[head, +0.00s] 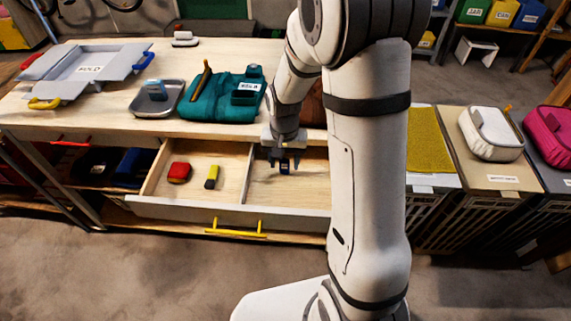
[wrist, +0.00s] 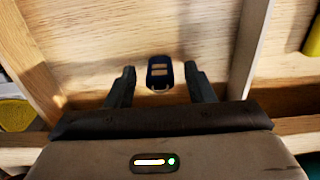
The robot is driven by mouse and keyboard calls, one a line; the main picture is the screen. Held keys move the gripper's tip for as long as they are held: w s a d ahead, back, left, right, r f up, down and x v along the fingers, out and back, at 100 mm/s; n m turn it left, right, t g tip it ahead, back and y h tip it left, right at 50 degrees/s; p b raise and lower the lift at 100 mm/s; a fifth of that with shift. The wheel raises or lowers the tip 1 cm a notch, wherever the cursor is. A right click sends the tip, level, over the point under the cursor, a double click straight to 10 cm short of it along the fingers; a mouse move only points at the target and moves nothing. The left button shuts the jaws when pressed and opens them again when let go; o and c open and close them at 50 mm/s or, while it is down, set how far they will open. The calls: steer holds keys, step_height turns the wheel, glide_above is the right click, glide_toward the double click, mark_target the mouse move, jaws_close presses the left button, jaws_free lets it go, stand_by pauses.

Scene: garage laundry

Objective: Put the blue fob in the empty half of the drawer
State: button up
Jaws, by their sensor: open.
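The drawer (head: 165,207) is pulled out and split by a divider (head: 248,172) into two halves. The dark blue fob (head: 284,168), with tan buttons and a small ring, is in the right half. The wrist view shows the fob (wrist: 158,70) between the two fingers, with a gap on each side. My gripper (head: 284,160) is open, reaching down into the right half around the fob. It also shows in the wrist view (wrist: 160,72). I cannot tell whether the fob touches the drawer floor. No other item shows in that half, though my arm hides its right end.
The left half holds a red item (head: 179,172) and a yellow-and-black item (head: 212,177). A yellow handle (head: 236,232) juts from the drawer front.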

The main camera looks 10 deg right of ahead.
mark_target(285, 158)
step_height(285, 158, up, 9)
steer(key=shift+r+p, duration=0.2)
steer(key=shift+p, duration=0.1)
steer(key=shift+s+r, duration=0.1)
steer(key=shift+r, duration=0.2)
steer(key=s+d+r+n+t, duration=0.1)
steer(key=s+r, duration=0.2)
steer(key=s, duration=0.5)
steer(key=s+d+r+n+t, duration=0.1)
steer(key=s+r, duration=0.3)
steer(key=s, duration=0.5)
steer(key=shift+d+r+n, duration=0.2)
steer(key=shift+r+n, duration=0.05)
steer(key=shift+n, duration=0.55)
steer(key=shift+w, duration=0.1)
step_height(285, 158, up, 4)
steer(key=p, duration=0.3)
steer(key=shift+f+t, duration=0.15)
steer(key=shift+t, duration=0.15)
